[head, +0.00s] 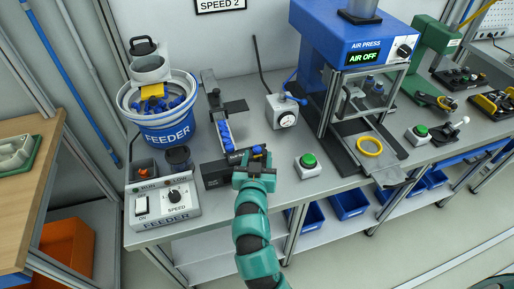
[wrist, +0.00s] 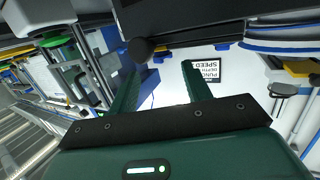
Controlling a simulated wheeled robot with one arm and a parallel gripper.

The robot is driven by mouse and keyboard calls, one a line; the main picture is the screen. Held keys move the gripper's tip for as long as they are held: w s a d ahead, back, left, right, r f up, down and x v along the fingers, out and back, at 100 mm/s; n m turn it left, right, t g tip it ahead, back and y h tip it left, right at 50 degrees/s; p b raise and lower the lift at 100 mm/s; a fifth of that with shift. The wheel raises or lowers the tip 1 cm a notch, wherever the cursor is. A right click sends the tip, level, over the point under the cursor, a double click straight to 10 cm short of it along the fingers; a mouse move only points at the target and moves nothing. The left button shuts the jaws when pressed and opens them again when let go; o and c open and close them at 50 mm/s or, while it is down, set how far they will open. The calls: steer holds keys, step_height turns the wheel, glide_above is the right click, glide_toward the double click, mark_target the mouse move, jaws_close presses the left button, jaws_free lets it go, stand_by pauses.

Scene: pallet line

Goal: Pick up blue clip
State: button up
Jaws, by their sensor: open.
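Several blue clips (head: 225,136) sit in a row in the feeder's track, left of my gripper. More blue clips (head: 180,104) lie in the feeder bowl. A single small blue piece (head: 257,149), which looks like a clip, shows at the tip of my gripper (head: 256,156), at the end of the dark block. In the wrist view my gripper (wrist: 158,70) has its two green fingers spread with nothing clearly held between them. A dark block edge with a thin blue strip (wrist: 200,44) crosses just beyond the fingertips. Whether the single piece lies between the fingers cannot be told.
The blue feeder bowl (head: 167,134) and its control box (head: 165,208) stand at left. The dark block (head: 214,174) is beside my gripper. A green button box (head: 308,166) stands close on the right, with the blue air press (head: 350,40) behind. Bench is clear between gauge box (head: 286,112) and button.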

mark_target(257, 150)
steer(key=shift+w+f+p, duration=0.15)
steer(key=shift+w+p, duration=0.5)
steer(key=shift+w, duration=0.5)
steer(key=shift+w+f+p, duration=0.15)
steer(key=shift+w+p, duration=0.45)
steer(key=shift+w, duration=0.55)
steer(key=shift+w+f, duration=0.25)
steer(key=shift+w, duration=0.1)
steer(key=shift+c, duration=0.4)
steer(key=c, duration=1)
